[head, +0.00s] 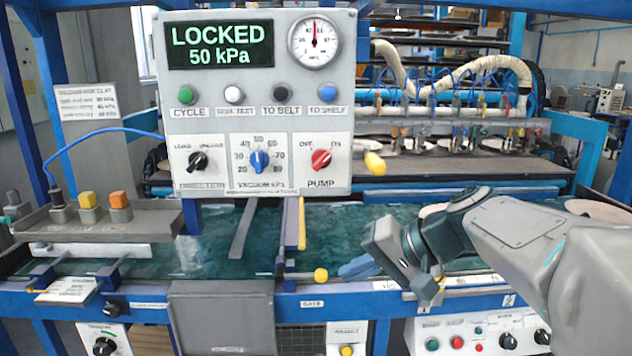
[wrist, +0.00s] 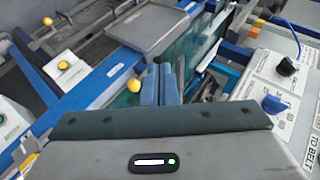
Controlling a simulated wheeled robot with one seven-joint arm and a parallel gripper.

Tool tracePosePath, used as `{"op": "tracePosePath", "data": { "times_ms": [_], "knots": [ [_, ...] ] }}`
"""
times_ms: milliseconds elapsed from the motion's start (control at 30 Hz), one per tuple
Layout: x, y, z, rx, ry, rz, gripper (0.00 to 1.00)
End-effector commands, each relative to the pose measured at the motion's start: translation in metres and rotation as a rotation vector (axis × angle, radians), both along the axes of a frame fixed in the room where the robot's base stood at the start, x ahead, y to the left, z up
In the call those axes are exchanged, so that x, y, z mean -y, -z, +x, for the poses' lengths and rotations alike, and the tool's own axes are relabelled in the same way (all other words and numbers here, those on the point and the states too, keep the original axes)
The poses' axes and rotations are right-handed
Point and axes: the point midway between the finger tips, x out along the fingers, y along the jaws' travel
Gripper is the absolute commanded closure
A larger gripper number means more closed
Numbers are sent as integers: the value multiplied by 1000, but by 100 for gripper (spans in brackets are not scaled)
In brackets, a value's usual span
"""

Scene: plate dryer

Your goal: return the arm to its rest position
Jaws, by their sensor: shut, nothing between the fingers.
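My gripper (head: 350,269) hangs at the right over the front of the green wet belt (head: 225,235), with my arm folded in from the right edge. Its blue fingers are shut and empty. In the wrist view the closed fingers (wrist: 160,84) point forward, close together at the middle. The control panel (head: 260,100) stands to the left of and behind my gripper; its display reads LOCKED, 50 kPa. In the wrist view the panel's edge fills the right side.
A yellow-tipped lever (head: 375,163) sticks out at the panel's lower right. A yellow knob (head: 321,275) is just left of my gripper. A grey plate (head: 222,317) hangs at the front rail. A button box (head: 478,332) sits below my arm. White hoses (head: 455,75) loop behind.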

Motion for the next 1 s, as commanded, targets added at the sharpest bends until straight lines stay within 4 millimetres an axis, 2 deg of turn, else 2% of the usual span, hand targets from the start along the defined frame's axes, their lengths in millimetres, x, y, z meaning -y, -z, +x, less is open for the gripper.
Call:
{"op": "tracePosePath", "data": {
  "times_ms": [33,200,400,633,1000],
  "knots": [
    [1,-9,-17,-34,-2,-74,100],
    [21,6,-67,-119,7,-352,100],
    [55,10,-114,-130,4,-652,100],
    [81,9,-136,-91,-5,-839,100],
    [85,13,-139,-85,-8,-864,100]
  ]
}}
